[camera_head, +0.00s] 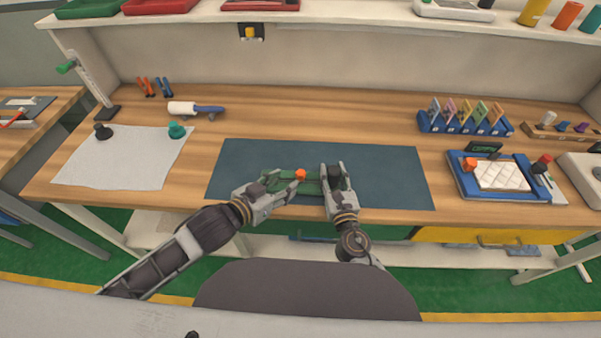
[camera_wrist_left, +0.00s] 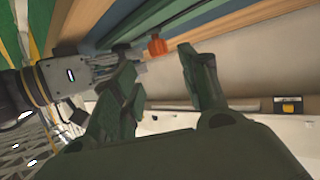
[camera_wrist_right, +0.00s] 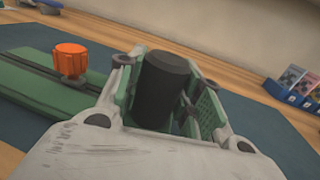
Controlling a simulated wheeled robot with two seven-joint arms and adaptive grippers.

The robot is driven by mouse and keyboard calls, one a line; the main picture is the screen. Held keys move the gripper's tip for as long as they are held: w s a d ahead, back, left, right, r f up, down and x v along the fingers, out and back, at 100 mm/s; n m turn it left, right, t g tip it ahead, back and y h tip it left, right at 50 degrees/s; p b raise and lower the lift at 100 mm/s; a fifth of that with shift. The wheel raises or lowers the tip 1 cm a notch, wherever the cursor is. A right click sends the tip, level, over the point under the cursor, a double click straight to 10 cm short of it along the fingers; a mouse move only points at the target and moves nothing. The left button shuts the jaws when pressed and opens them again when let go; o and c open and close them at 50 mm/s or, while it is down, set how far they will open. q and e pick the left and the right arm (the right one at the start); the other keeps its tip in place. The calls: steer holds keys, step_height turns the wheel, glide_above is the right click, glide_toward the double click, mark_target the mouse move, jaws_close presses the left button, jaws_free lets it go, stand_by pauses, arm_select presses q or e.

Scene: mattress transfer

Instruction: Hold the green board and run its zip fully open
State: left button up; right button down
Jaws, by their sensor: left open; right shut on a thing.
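The green board (camera_head: 286,188) lies on the dark blue mat at the front middle of the bench. Its surface also shows in the right wrist view (camera_wrist_right: 40,89), with a dark groove along it. An orange knob (camera_wrist_right: 70,60) stands up from the groove; it also shows in the head view (camera_head: 300,175) and the left wrist view (camera_wrist_left: 156,47). My right gripper (camera_head: 334,174) is shut on a black upright cylinder (camera_wrist_right: 165,88) at the board's right end. My left gripper (camera_head: 279,184) is open and empty, left of the orange knob, at the board's left part.
The blue mat (camera_head: 390,175) is clear around the board. A white cloth (camera_head: 120,158) with two small knobs lies left. A white roller (camera_head: 182,108) lies behind it. A blue card rack (camera_head: 464,126) and a blue tray with a white quilted pad (camera_head: 502,176) stand right.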

mark_target(300, 174)
arm_select(q)
steer(key=shift+x, duration=4.65)
jaws_close()
